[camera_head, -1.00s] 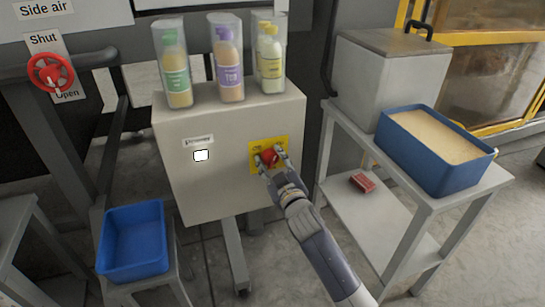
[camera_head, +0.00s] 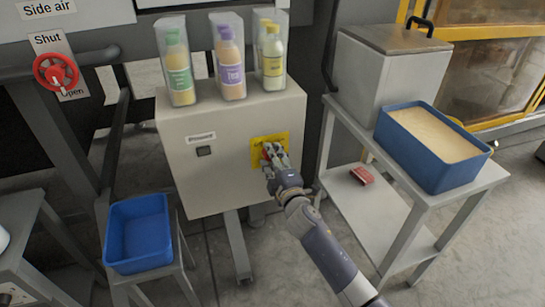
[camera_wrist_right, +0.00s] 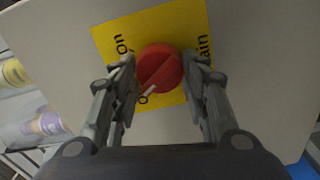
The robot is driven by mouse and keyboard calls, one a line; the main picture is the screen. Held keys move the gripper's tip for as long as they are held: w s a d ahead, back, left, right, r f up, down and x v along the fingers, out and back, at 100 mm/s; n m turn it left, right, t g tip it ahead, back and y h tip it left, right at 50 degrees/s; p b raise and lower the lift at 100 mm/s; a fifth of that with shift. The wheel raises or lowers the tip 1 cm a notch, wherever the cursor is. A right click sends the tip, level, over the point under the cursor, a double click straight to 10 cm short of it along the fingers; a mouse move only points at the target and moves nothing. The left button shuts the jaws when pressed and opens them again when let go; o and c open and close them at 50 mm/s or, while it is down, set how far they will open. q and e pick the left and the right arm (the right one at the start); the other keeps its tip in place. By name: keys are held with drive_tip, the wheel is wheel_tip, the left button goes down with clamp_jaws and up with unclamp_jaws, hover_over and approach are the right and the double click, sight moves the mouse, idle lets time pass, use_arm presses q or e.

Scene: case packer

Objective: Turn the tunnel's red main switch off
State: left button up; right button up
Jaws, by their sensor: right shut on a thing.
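The red main switch (camera_wrist_right: 160,68) is a round knob on a yellow plate (camera_wrist_right: 186,25), with "On" and part of "Main" printed on it. Its white pointer mark points down and left, toward a partly hidden label starting with "O". The plate (camera_head: 257,141) is on the front of a grey cabinet (camera_head: 200,180). My right gripper (camera_head: 270,152) is shut on the red knob, one finger on each side, as the right wrist view (camera_wrist_right: 160,80) shows. A small window (camera_head: 204,151) on the cabinet is dark. My left gripper is not in view.
Several bottles in clear holders (camera_head: 232,90) stand on the cabinet. A red handwheel (camera_head: 56,72) is at the left. A blue bin (camera_head: 122,266) stands lower left. A trolley (camera_head: 480,184) at the right bears a filled blue tray (camera_head: 440,176) and a grey box (camera_head: 361,80).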

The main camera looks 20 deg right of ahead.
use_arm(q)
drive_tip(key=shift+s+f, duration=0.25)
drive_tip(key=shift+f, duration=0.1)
use_arm(e)
drive_tip(key=shift+n, duration=1.1)
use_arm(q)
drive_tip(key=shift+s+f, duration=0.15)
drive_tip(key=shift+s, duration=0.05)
use_arm(e)
drive_tip(key=o, duration=1)
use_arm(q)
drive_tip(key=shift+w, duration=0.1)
use_arm(e)
drive_tip(key=s, duration=1.2)
drive_tip(key=shift+d, duration=0.15)
drive_tip(key=shift+f, duration=0.15)
